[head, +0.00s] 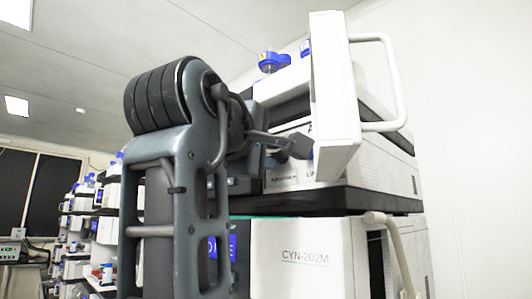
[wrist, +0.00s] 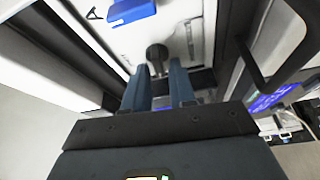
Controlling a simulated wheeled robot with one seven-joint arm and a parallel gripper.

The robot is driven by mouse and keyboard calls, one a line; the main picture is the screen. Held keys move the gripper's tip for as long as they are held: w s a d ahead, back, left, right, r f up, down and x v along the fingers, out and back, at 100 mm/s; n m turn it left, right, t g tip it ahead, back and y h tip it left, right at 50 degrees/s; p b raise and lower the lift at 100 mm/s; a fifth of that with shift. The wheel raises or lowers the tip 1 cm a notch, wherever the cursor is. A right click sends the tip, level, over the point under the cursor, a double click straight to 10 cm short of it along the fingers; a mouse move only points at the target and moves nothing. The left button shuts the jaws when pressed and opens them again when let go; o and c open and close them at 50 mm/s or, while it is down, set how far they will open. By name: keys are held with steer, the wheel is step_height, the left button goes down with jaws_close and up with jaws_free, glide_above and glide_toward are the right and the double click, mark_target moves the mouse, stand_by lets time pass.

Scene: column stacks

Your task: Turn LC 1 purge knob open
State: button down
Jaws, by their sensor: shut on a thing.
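A dark round purge knob (wrist: 157,53) sits on the white front of the instrument in the wrist view. My gripper (wrist: 158,70) has its two blue-grey fingers on either side of the knob and is shut on it. In the head view my gripper (head: 292,146) reaches into the upper module (head: 284,172), behind the edge of a swung-open white door (head: 334,95). The knob's turn angle cannot be told, and the door and my arm hide much of the module front.
The door's white handle (head: 389,85) sticks out to the right. A lower module marked CYN-202M (head: 305,262) stands below a dark ledge (head: 320,201). Blue-capped bottles (head: 270,62) stand on top. More instruments (head: 85,225) line the left background.

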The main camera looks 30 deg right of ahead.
steer(key=c, duration=1.2)
jaws_free()
steer(key=b+v, duration=0.2)
steer(key=v, duration=0.5)
steer(key=shift+s+a, duration=0.3)
steer(key=shift+a, duration=0.1)
